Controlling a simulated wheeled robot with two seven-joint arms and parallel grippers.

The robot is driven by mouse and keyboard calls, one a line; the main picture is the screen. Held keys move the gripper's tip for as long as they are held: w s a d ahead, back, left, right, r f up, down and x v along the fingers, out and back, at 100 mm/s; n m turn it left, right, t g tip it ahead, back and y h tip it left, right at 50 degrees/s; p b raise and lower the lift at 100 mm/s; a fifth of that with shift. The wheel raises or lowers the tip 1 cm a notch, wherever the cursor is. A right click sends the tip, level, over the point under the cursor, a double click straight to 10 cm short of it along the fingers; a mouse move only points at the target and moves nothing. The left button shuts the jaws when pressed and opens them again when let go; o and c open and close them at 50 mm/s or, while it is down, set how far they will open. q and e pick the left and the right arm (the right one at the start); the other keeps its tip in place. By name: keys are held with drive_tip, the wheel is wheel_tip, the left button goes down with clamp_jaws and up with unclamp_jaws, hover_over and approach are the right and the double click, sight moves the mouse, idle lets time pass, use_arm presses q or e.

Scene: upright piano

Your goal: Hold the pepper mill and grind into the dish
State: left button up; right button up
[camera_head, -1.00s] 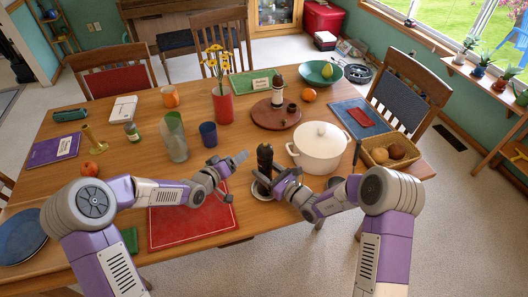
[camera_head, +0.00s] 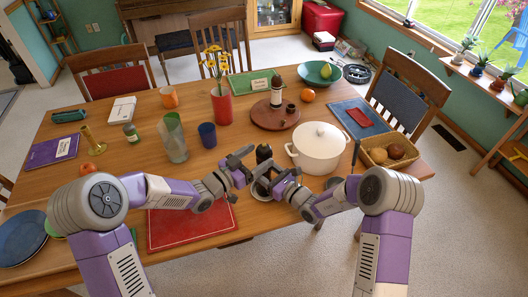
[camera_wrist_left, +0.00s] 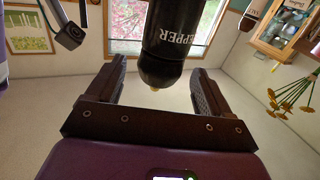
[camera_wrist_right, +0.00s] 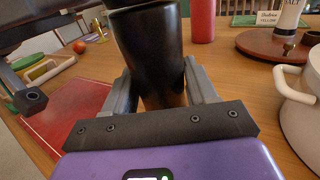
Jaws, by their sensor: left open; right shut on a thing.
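The black pepper mill (camera_head: 263,153) stands upright near the front of the table; its lettering shows in the left wrist view (camera_wrist_left: 180,38). My right gripper (camera_head: 277,183) is shut on its lower body, with a finger on each side in the right wrist view (camera_wrist_right: 158,85). My left gripper (camera_head: 250,162) is open beside the mill's upper part. In the left wrist view its fingers (camera_wrist_left: 162,82) are spread, with the mill's rounded top near the gap between them.
A white lidded pot (camera_head: 318,148) stands close right of the mill. A red placemat (camera_head: 180,228) lies to the left. A glass pitcher (camera_head: 173,138) and blue cup (camera_head: 208,134) stand behind the left arm. A wooden turntable (camera_head: 262,117) holding a salt mill is further back.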

sight(264, 152)
use_arm(q)
drive_tip(key=shift+x, duration=1.75)
drive_tip(key=c, duration=1)
drive_tip(key=shift+m+g+h, duration=1.3)
drive_tip(key=shift+m+g, duration=0.2)
drive_tip(key=shift+g, duration=0.4)
